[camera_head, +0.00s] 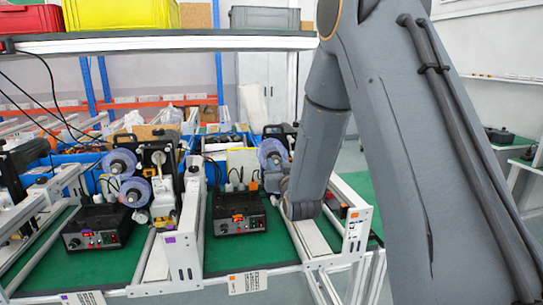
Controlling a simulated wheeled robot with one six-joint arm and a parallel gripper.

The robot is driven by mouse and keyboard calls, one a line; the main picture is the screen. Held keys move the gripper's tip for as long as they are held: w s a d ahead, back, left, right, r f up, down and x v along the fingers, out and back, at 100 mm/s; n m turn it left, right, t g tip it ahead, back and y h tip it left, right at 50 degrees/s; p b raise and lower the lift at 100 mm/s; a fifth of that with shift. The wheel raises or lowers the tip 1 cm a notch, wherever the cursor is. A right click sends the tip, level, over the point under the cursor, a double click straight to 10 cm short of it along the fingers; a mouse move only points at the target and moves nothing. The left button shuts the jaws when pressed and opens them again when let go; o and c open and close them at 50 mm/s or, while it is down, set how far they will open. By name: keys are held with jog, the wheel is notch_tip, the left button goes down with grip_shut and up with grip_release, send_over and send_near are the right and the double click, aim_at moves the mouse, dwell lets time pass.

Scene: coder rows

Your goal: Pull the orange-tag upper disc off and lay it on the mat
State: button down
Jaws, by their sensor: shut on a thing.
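The upper disc (271,152) of the right-hand coder is pale violet-blue with a round hub and stands upright at the coder's front. An orange tag (354,214) is on the white end plate of this row. My gripper (273,177) reaches in from the right, just below and against the disc, and is shut on it. The fingertips are small and partly hidden, as is any lower disc behind my wrist. Whether the disc is still on its spindle cannot be told. The green mat (225,257) lies under the rows, with bare green in front of the black control box.
A black control box (240,222) stands left of my wrist. The left coder carries an upper disc (119,162) and a lower disc (135,191), with a purple-tagged white plate (182,250) beside it. A shelf (160,42) with bins spans above.

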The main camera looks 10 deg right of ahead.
jog(key=shift+s, duration=1.05)
jog(key=shift+s, duration=0.15)
